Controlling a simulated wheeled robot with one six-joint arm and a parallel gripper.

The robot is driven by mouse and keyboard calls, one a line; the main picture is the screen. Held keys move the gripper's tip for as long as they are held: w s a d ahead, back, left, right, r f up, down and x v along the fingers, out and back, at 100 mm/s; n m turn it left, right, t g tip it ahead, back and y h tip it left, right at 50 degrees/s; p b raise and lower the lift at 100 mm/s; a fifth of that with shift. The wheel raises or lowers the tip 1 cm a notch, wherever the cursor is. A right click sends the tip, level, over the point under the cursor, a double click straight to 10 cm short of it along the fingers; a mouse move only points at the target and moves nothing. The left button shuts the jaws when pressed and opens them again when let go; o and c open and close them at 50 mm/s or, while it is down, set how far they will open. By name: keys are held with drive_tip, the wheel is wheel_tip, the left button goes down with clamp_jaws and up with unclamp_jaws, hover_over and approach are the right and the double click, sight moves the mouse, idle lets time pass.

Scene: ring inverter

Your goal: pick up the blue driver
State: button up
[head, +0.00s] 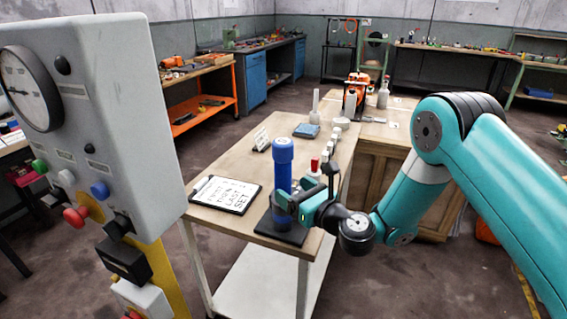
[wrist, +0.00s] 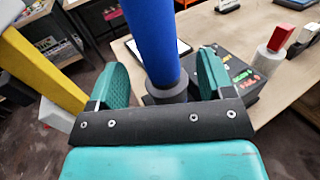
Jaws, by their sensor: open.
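The blue driver (head: 283,172) stands upright on a black base plate (head: 281,229) at the near corner of the wooden table. In the wrist view the driver (wrist: 153,38) rises between the two teal finger pads, with a dark grey collar around its lower part. My gripper (head: 296,205) is at the driver's lower half, coming from the right. The wrist view shows my gripper (wrist: 160,78) open, one finger on each side of the driver. I cannot tell whether either pad touches it.
A grey panel with a gauge (head: 95,120) and knobs fills the left side. Open floor lies between panel and table.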

sight(288, 186)
drive_tip(key=shift+w+a+r+p, duration=0.15)
drive_tip(key=shift+a+r+p, duration=0.2)
drive_tip(key=shift+p, duration=3)
drive_tip(key=shift+p+x, duration=0.4)
drive_tip(key=shift+x, duration=0.8)
drive_tip(key=shift+w+a+f, duration=0.3)
drive_tip(key=shift+w+a, duration=0.05)
drive_tip(key=shift+w, duration=0.15)
drive_tip(key=c, duration=1)
drive_tip(key=shift+r, duration=0.1)
drive_tip(key=shift+c, duration=0.7)
drive_tip(key=shift+r, duration=0.1)
